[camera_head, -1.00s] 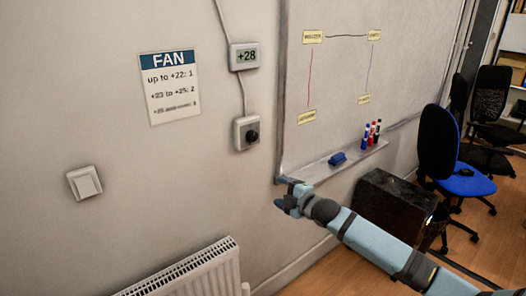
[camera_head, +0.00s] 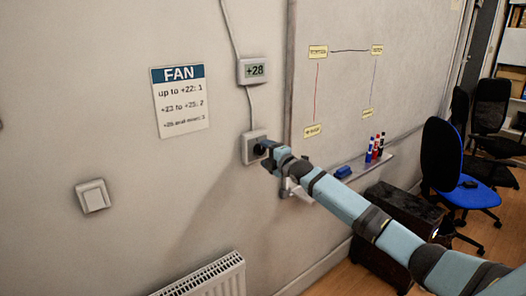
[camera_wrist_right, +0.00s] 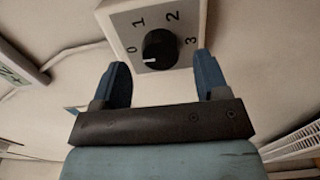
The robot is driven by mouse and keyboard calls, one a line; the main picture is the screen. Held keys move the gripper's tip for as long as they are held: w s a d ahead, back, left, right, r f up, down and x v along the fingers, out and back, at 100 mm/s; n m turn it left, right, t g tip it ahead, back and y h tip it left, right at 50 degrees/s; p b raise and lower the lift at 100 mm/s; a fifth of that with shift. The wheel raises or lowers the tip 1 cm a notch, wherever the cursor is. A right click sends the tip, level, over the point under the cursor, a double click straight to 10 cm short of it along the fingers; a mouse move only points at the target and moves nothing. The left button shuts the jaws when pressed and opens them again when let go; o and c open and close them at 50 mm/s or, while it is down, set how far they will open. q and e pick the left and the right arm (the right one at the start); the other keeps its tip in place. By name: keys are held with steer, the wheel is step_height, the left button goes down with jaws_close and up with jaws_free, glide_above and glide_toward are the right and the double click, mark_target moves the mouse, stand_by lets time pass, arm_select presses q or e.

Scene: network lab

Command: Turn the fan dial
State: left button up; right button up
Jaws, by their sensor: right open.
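The fan dial is a white wall box (camera_head: 248,152) with a round black knob (camera_wrist_right: 160,50). In the right wrist view its face shows 0, 1, 2 and 3, and the knob's white mark points to the lower left, near 0. My right gripper (camera_head: 266,157) is at the dial and hides part of the knob in the head view. In the right wrist view its two blue fingers (camera_wrist_right: 162,66) are open, one on each side of the knob, with gaps showing. Contact is not visible. My left gripper is not in view.
A display (camera_head: 253,70) above the dial reads +28. A FAN sign (camera_head: 180,102) on the wall gives 1, 2 and 3 for temperature ranges; its last line is blurred. A light switch (camera_head: 92,196), radiator (camera_head: 215,278), whiteboard (camera_head: 345,100) and marker tray (camera_head: 350,173) are nearby.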

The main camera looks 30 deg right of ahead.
steer(key=shift+w+a, duration=0.1)
steer(key=shift+w, duration=1.05)
steer(key=c, duration=0.9)
